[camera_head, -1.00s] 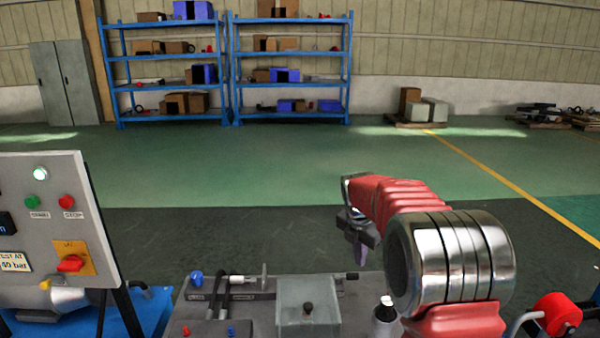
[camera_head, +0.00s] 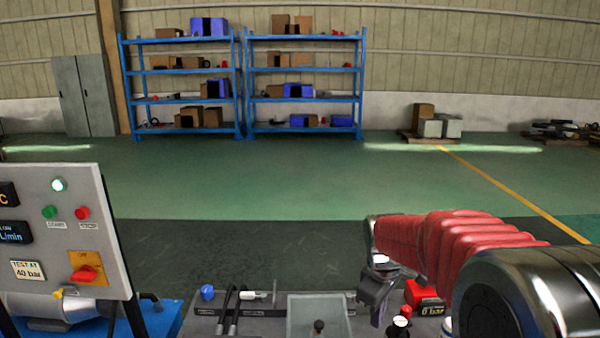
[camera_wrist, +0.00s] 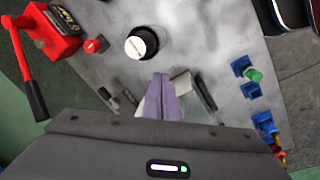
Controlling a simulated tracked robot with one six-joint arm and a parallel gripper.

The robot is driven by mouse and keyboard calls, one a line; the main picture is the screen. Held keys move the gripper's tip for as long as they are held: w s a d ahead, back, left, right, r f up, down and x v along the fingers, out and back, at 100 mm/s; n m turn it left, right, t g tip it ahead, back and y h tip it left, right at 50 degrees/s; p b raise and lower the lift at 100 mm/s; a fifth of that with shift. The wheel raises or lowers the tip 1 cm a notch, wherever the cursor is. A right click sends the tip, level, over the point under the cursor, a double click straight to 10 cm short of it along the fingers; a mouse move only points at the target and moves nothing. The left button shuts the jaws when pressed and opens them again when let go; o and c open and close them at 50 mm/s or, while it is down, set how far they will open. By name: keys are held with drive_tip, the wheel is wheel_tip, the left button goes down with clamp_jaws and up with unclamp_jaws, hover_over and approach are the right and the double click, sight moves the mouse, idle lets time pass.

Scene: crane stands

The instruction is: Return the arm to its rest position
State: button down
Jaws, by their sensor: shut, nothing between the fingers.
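My arm, with its red ribbed sleeve and polished metal joint, fills the lower right of the head view. My gripper (camera_head: 377,308) hangs down from its far end, above the bench top (camera_head: 262,328). In the wrist view my gripper (camera_wrist: 162,100) shows its purple-grey fingers together, with nothing between them. The bench top lies below the fingers. I cannot tell from the frames how high above it they are.
A control panel (camera_head: 66,225) stands at the left. Blue shelves (camera_head: 243,85) are far back, with open green floor before them.

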drive_tip(key=s+a+r+m+t, duration=0.1)
drive_tip(key=s+r+m, duration=0.3)
drive_tip(key=s, duration=0.8)
drive_tip(key=s+a+r+m+t, duration=0.1)
drive_tip(key=s+r+m+t, duration=0.2)
drive_tip(key=s, duration=1)
wheel_tip(320, 180, up, 2)
drive_tip(key=shift+a+r+m+y, duration=0.25)
drive_tip(key=shift+m+y, duration=0.15)
drive_tip(key=shift+m, duration=0.8)
